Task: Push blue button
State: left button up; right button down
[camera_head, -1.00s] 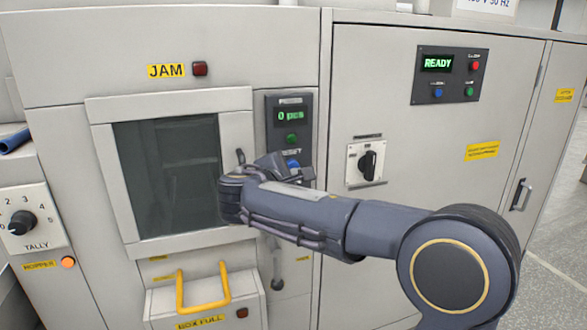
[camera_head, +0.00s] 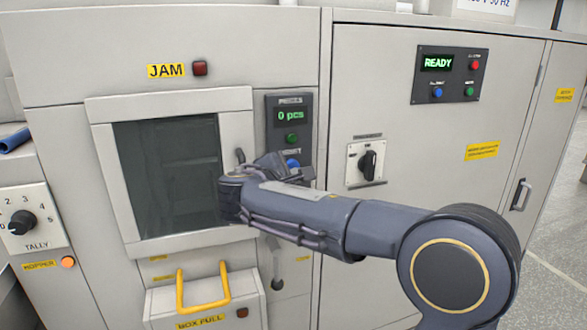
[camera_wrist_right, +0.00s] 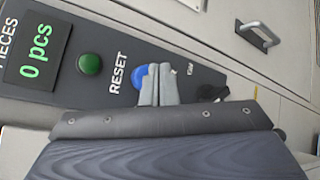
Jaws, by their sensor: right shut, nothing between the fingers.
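The blue button (camera_head: 293,163) sits on the dark counter panel below the green button, beside the RESET label. In the right wrist view the blue button (camera_wrist_right: 139,77) is partly covered by the fingertips. My right gripper (camera_wrist_right: 160,72) is shut and empty, its tips in front of the button's edge. I cannot tell whether they touch it. In the head view my right arm reaches in from the right, and its wrist hides part of the panel's lower end. A second blue button (camera_head: 438,92) is on the READY panel. My left gripper is not in view.
A green button (camera_head: 292,138) and a display reading 0 pcs (camera_head: 291,115) are just above the blue button. A dark window (camera_head: 168,175) lies to the left. A rotary switch (camera_head: 367,163) is to the right. A yellow handle (camera_head: 203,290) sticks out below.

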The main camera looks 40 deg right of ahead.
jog(key=shift+w, duration=0.1)
dwell(0.6)
jog(key=shift+w+d, duration=0.15)
jog(key=shift+w, duration=0.2)
jog(key=shift+w+d+p, duration=0.15)
jog(key=shift+w+p, duration=0.15)
jog(key=shift+w, duration=0.15)
dwell(0.7)
jog(key=shift+s, duration=0.15)
jog(key=shift+s+a+b, duration=0.3)
jog(key=shift+s+b, duration=0.1)
jog(key=shift+s, duration=0.35)
jog(key=shift+s+a+b, duration=0.2)
jog(key=shift+s+a, duration=0.05)
jog(key=shift+s, duration=0.55)
jog(key=shift+s+a+b, duration=0.2)
jog(key=shift+s+a, duration=0.05)
jog(key=shift+s, duration=0.55)
jog(key=shift+s+a+b, duration=0.2)
jog(key=shift+s+a, duration=0.05)
jog(key=shift+s, duration=0.55)
jog(key=shift+f, duration=0.1)
